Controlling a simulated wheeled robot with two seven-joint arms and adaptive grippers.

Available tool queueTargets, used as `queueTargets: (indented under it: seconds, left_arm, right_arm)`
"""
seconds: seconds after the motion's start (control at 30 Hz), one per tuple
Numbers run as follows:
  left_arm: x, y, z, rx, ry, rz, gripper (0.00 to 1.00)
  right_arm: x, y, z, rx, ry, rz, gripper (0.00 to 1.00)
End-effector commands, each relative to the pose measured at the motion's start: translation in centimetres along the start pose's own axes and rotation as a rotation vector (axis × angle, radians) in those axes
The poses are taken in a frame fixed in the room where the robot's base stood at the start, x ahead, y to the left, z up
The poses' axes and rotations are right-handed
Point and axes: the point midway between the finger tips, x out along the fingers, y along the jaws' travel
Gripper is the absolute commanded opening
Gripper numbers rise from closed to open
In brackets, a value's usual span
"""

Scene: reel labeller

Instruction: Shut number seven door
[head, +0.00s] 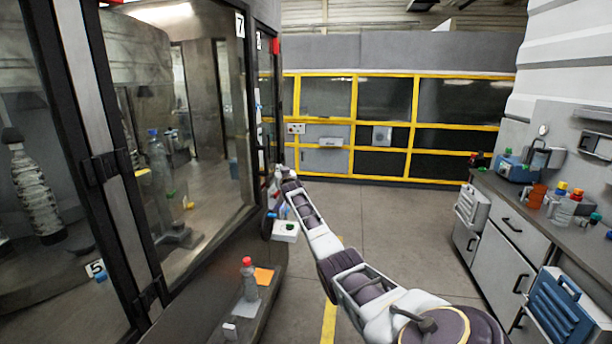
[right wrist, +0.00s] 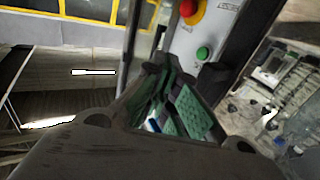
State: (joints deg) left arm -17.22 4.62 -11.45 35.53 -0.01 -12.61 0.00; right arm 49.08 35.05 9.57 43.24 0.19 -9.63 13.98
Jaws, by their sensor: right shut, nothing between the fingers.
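The number seven door (head: 205,120) is a tall glass panel in a dark frame on the left in the head view. A white "7" label (head: 240,24) is at its upper right corner. I cannot tell whether the door is fully closed. My right arm reaches forward from the bottom right. My right gripper (head: 281,178) is at the machine's far corner, just right of the door's edge. In the right wrist view its green-padded fingers (right wrist: 178,88) are shut and empty, close to a control panel (right wrist: 215,30). My left gripper is not in view.
The panel has a red button (right wrist: 189,8) and a green button (right wrist: 203,54). A red-capped bottle (head: 248,280) stands on a low ledge. A cluttered workbench (head: 515,220) lines the right. A yellow-framed machine (head: 400,125) closes the back. The floor (head: 400,230) between is clear.

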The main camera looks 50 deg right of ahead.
Motion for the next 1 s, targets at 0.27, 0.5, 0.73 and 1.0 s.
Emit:
queueTargets:
  seconds: [0.27,0.5,0.73,1.0]
  left_arm:
    - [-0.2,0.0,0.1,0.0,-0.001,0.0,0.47]
    - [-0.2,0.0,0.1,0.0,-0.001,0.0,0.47]
    - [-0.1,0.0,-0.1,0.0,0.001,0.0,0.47]
    - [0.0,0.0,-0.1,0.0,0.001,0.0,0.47]
  right_arm:
    - [-0.2,0.2,0.1,0.0,0.0,-0.002,0.0]
    - [-0.6,0.9,0.1,-0.001,0.0,-0.001,0.0]
    - [-1.2,1.6,0.1,0.0,-0.001,-0.001,0.0]
    - [-2.2,3.1,0.2,-0.001,-0.001,-0.001,0.0]
